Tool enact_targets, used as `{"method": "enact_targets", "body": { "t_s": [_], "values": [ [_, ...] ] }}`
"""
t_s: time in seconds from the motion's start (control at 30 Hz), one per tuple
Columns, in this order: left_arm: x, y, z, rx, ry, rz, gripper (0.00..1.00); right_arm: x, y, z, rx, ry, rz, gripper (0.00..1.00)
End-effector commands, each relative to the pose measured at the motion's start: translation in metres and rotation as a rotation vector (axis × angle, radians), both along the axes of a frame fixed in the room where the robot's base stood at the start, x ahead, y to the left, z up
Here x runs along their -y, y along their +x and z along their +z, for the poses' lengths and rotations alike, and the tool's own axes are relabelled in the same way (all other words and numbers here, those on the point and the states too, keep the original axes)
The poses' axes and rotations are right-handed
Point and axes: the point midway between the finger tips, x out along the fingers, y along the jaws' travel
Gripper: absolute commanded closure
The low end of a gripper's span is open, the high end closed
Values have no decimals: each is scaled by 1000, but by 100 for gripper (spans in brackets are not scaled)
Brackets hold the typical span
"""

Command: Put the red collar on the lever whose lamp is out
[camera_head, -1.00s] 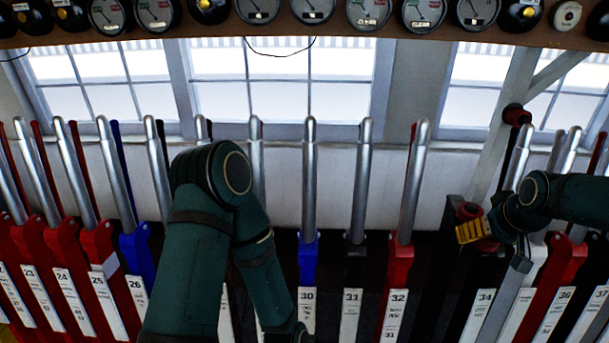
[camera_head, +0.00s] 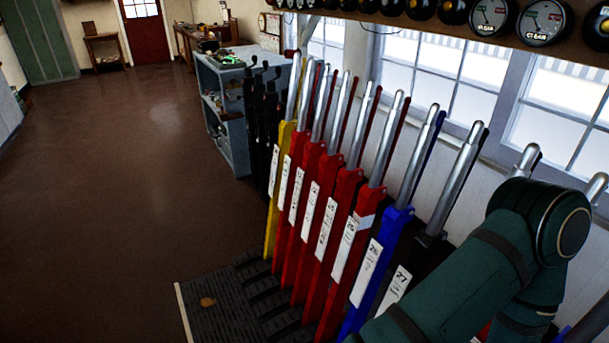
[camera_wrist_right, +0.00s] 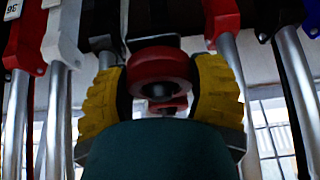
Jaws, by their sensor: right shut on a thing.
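The red collar (camera_wrist_right: 162,68) shows in the right wrist view, between the yellow finger pads of my right gripper (camera_wrist_right: 160,84), which is shut on it. A smaller red ring shape (camera_wrist_right: 160,104) shows just below it; I cannot tell whether it is part of the collar. The head view shows a row of levers with silver handles, including a yellow lever (camera_head: 278,190), several red levers (camera_head: 325,215) and a blue lever (camera_head: 385,245). My left gripper is not in view; only a green arm of mine shows at the lower right. I cannot tell which lever's lamp is out.
A shelf of round dials and lamps (camera_head: 490,15) runs above the levers. A grey-blue shelf unit (camera_head: 235,125) stands beyond the row's far end. The brown floor (camera_head: 110,180) to the left is open. Levers stand close around my right gripper in the wrist view.

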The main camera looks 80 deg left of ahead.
Motion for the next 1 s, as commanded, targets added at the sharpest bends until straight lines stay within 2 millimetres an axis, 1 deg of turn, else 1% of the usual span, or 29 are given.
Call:
{"method": "enact_targets", "body": {
  "t_s": [0.47, 1.0],
  "values": [
    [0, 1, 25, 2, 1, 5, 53, 0, 0, 34, 2, 1, 0, 72],
    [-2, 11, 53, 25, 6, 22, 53, 0, 0, 73, 2, 0, 0, 72]
  ]
}}
